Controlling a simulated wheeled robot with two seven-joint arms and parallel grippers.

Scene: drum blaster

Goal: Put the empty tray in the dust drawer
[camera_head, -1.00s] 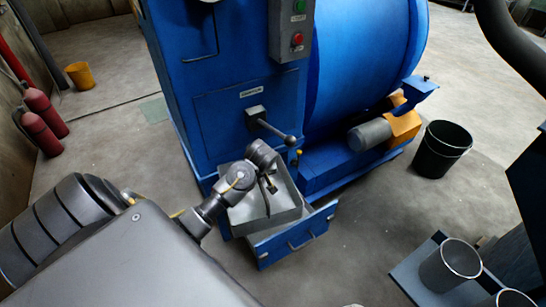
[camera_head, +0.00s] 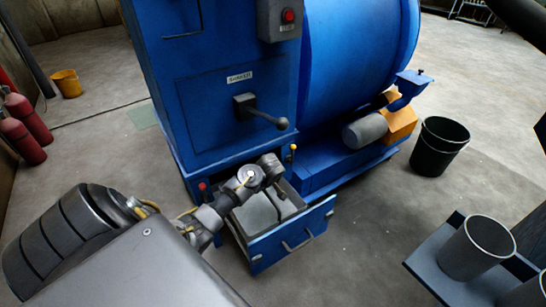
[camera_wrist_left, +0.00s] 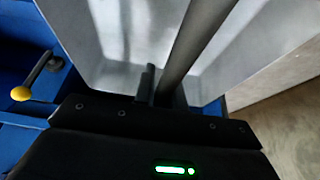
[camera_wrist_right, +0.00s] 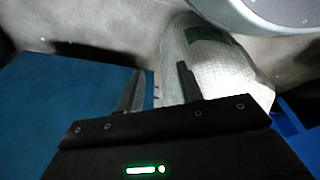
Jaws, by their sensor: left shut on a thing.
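The grey metal tray (camera_head: 256,216) is down between the walls of the open dust drawer (camera_head: 274,246), whose blue front with a handle faces me. In the left wrist view the tray's pale inside (camera_wrist_left: 130,28) is seen close up and bare where visible. Whether the tray rests on the drawer floor is hidden. My right gripper (camera_wrist_right: 158,92) is open and empty in the right wrist view, above a blue surface; it is not in the head view.
The blue drum blaster (camera_head: 235,125) stands over the drawer, with a black lever (camera_head: 262,112) above. A black bucket (camera_head: 438,147) is at the right. Grey bins (camera_head: 475,248) stand on a blue platform at lower right. A whitish woven sack (camera_wrist_right: 215,65) is near my right gripper.

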